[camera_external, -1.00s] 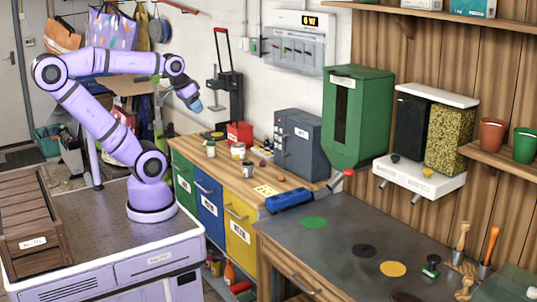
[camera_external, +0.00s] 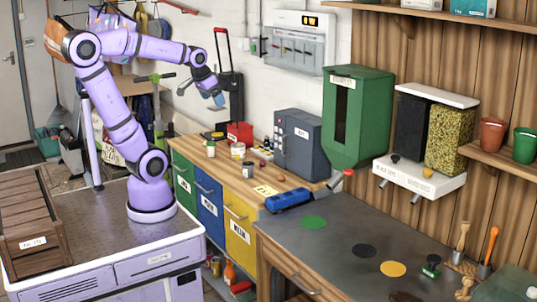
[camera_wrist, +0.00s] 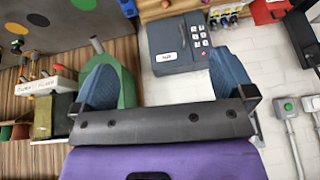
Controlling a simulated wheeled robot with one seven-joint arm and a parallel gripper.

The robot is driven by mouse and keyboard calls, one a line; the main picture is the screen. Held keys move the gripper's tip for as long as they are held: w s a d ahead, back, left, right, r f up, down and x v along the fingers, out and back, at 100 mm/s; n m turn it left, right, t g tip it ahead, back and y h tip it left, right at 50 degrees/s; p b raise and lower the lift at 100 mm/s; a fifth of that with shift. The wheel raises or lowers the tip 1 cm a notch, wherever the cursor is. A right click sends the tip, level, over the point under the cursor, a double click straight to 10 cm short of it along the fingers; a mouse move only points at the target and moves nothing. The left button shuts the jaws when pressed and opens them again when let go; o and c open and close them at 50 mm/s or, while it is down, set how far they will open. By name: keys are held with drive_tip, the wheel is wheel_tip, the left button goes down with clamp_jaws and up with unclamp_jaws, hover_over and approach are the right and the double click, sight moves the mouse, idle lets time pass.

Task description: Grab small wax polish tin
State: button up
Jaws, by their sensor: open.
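Several small jars and tins stand on the wooden worktop in the external view: a green-and-white jar (camera_external: 210,149), a wider pale tin (camera_external: 238,150) and a dark-and-white tin (camera_external: 247,170). Their labels are too small to read, so I cannot tell which is the small wax polish tin. My gripper (camera_external: 217,99) hangs in the air above the back left of the worktop, apart from all of them. In the wrist view my gripper (camera_wrist: 163,75) shows two blue fingers spread wide with nothing between them.
A red box (camera_external: 240,132) stands at the back. A blue tool (camera_external: 288,201) lies at the worktop's right end. A green dispenser (camera_external: 357,115) hangs farther right.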

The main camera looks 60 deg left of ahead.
drive_tip(key=w+a+f, duration=0.3)
drive_tip(key=w+a, duration=0.4)
drive_tip(key=w, duration=0.6)
drive_tip(key=n, duration=0.2)
approach(238, 144)
drive_tip(key=shift+w+d+f+g, duration=0.2)
drive_tip(key=shift+d+f+g, duration=0.1)
drive_tip(key=shift+d+f, duration=0.2)
drive_tip(key=shift+a+f, duration=0.2)
drive_tip(key=shift+f, duration=0.1)
drive_tip(key=x, duration=0.5)
drive_tip(key=shift+w, duration=0.1)
drive_tip(key=shift+x, duration=2.7)
drive_tip(key=shift+w+a+r, duration=0.15)
drive_tip(key=c, duration=1.1)
drive_tip(key=shift+o, duration=0.3)
